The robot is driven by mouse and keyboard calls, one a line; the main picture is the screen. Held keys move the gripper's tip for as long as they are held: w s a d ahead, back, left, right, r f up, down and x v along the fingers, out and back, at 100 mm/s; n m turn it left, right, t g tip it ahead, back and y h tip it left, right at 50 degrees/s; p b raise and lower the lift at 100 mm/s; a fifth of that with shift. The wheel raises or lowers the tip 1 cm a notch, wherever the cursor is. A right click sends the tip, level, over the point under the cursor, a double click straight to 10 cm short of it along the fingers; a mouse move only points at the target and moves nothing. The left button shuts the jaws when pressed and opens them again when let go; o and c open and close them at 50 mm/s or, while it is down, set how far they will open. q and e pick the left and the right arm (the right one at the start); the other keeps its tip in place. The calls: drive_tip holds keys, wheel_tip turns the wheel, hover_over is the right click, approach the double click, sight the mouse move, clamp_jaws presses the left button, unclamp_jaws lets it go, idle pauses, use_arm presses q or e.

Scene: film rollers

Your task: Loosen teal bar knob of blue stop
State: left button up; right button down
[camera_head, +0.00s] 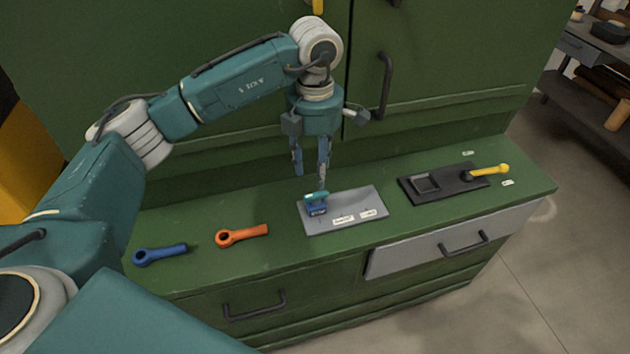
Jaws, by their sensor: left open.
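The blue stop (316,210) is a small block on the left part of a grey plate (356,205) on the green counter. The teal bar knob (316,197) sits on top of the stop. My left gripper (310,174) points down, open and empty, with its fingers apart. Its right fingertip appears just above or behind the knob; I cannot tell whether it touches. The left finger ends higher, behind and left of the knob. My right gripper is not in view.
A blue ring-ended tool (160,254) and an orange one (242,235) lie on the counter (205,262) to the left. A black plate (420,195) with a yellow-handled lever (490,171) is at right. Green cabinet doors (440,60) rise behind.

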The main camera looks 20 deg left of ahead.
use_arm(q)
wheel_tip(320, 180, up, 5)
drive_tip(key=shift+r, duration=0.1)
idle(0.7)
